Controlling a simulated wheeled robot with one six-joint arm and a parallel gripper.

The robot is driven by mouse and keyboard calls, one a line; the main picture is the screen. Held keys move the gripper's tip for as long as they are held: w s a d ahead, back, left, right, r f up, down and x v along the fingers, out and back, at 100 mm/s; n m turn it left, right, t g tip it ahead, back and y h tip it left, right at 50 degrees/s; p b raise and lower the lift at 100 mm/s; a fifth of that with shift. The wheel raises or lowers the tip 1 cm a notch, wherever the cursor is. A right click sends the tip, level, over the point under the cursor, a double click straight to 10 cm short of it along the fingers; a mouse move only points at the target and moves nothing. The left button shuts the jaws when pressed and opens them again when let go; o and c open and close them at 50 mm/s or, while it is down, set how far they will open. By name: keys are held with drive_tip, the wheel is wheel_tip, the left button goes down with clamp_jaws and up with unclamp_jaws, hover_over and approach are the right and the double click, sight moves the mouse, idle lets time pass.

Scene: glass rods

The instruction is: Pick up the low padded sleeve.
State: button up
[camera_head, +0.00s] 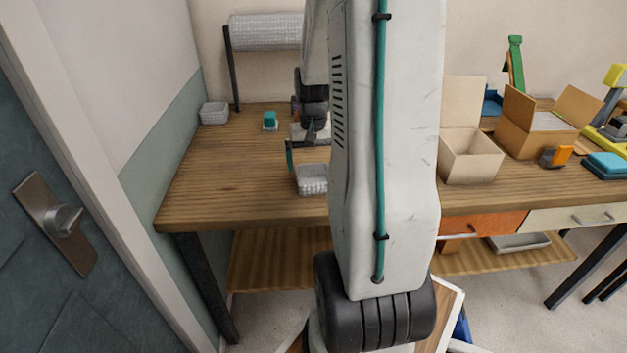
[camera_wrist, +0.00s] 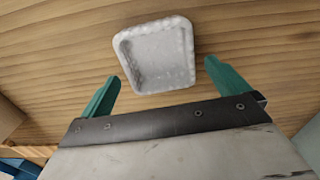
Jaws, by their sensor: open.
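A low padded sleeve (camera_head: 312,180), pale grey and shaped like a shallow open tray with a bumpy rim, sits on the wooden table in the head view. In the wrist view the sleeve (camera_wrist: 158,55) lies just beyond my fingertips, slightly tilted in the picture, and looks empty. My gripper (camera_wrist: 161,76) is open, with one teal finger to each side of the sleeve's near edge and nothing held. In the head view one teal finger of my gripper (camera_head: 291,158) shows by the sleeve, and my arm hides the rest.
A second grey padded container (camera_head: 214,113) stands at the table's back left, near a roll of bubble wrap (camera_head: 264,32). A small teal object (camera_head: 270,121) stands behind. Open cardboard boxes (camera_head: 470,158) are at right. The table's left front is clear.

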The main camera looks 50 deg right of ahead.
sight(314, 170)
wheel_tip(314, 170, down, 4)
drive_tip(key=shift+s+f, duration=0.1)
drive_tip(key=shift+s, duration=0.05)
drive_tip(key=c, duration=0.7)
drive_tip(key=shift+r, duration=0.5)
drive_tip(key=r, duration=0.1)
drive_tip(key=s+r, duration=0.1)
drive_tip(key=shift+a+r, duration=0.15)
drive_tip(key=shift+r, duration=0.25)
drive_tip(key=s+a+r, duration=0.1)
drive_tip(key=s+a, duration=0.3)
drive_tip(key=s, duration=1)
drive_tip(key=s+d+r, duration=0.3)
drive_tip(key=s+d, duration=0.2)
drive_tip(key=d, duration=0.7)
drive_tip(key=s+d+r, duration=0.3)
drive_tip(key=s+d, duration=0.3)
drive_tip(key=d, duration=0.6)
drive_tip(key=s+d+r, duration=0.4)
drive_tip(key=s+d, duration=0.1)
drive_tip(key=d, duration=0.7)
drive_tip(key=shift+s+d, duration=0.15)
drive_tip(key=shift+s, duration=0.05)
